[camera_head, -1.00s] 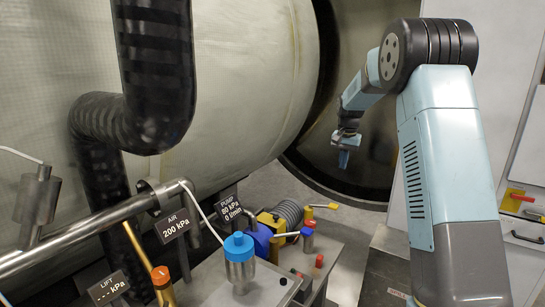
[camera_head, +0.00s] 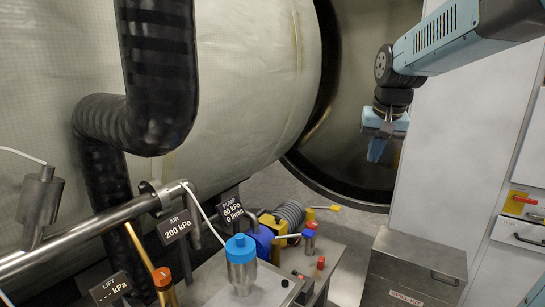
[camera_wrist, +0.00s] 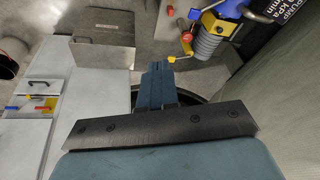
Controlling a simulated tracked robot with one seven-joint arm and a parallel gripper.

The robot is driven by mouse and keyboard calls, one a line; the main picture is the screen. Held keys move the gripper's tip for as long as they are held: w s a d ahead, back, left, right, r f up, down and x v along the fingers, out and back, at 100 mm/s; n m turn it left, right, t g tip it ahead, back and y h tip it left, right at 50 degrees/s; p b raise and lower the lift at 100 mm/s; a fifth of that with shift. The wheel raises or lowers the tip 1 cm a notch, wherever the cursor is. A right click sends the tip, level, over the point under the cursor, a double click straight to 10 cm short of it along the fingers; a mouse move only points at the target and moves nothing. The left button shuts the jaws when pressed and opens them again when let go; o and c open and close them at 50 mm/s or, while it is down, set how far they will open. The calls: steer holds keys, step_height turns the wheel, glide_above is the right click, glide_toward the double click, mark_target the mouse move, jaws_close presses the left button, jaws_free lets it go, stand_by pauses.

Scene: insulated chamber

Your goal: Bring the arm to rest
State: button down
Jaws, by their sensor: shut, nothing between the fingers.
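My arm reaches in from the upper right of the head view and bends down at its wrist. My gripper (camera_head: 377,149) hangs pointing downward in front of the dark round opening, its blue fingers together with nothing between them. In the wrist view my gripper (camera_wrist: 156,68) also shows shut and empty, over the floor. It touches nothing that I can see.
A metal spill kit box (camera_head: 413,267) stands on the floor below and right of my gripper. A pump (camera_head: 273,230) with valves sits on the bench at centre. A large pale cylinder (camera_head: 240,90) fills the left. A white cabinet (camera_head: 455,160) stands at right.

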steer(key=s+f+n+t, duration=0.1)
steer(key=s+f, duration=0.1)
steer(key=s, duration=0.7)
steer(key=s+f+n, duration=0.1)
steer(key=s+f, duration=0.1)
steer(key=s, duration=0.8)
steer(key=shift+s+a+t, duration=0.3)
steer(key=shift+a+t, duration=0.1)
steer(key=shift+a, duration=0.05)
